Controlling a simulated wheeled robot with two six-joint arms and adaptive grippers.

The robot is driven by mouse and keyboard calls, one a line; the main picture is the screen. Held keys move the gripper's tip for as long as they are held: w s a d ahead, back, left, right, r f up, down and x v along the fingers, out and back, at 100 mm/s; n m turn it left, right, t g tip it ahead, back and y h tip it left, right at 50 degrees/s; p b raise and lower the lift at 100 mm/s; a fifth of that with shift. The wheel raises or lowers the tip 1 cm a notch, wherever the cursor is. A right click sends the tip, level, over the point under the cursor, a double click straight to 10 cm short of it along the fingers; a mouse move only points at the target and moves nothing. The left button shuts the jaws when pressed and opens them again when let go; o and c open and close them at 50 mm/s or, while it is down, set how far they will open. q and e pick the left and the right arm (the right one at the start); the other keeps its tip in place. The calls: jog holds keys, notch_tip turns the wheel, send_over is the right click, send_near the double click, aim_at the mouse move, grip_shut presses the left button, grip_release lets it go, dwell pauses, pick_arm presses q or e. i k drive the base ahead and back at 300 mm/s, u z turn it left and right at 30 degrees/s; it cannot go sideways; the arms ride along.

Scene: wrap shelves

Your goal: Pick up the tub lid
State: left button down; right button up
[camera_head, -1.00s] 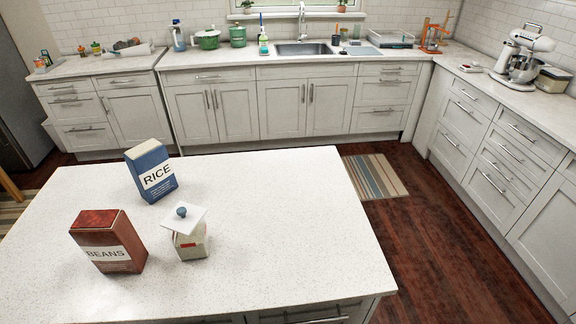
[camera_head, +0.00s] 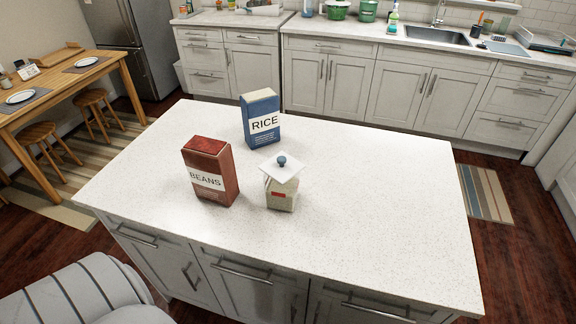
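The tub lid (camera_head: 270,171), a white square plate with a round blue-grey knob on top, sits on the mouth of the tub. It looks askew and overhangs the tub's edges. The tub (camera_head: 281,196) is a small cream box with a red label, upright on the white island counter. Whether anything is inside the tub is hidden by the lid. Neither of my grippers is in view.
A red BEANS box (camera_head: 211,172) stands close left of the tub, and a blue RICE box (camera_head: 261,119) stands behind it. The island counter (camera_head: 385,215) is clear to the right. A wooden table (camera_head: 62,85) with stools is at the left.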

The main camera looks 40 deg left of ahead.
aim_at(282, 167)
jog(key=k, duration=1.2)
jog(key=u, duration=0.95)
jog(key=i, duration=1.15)
jog(key=u, duration=0.95)
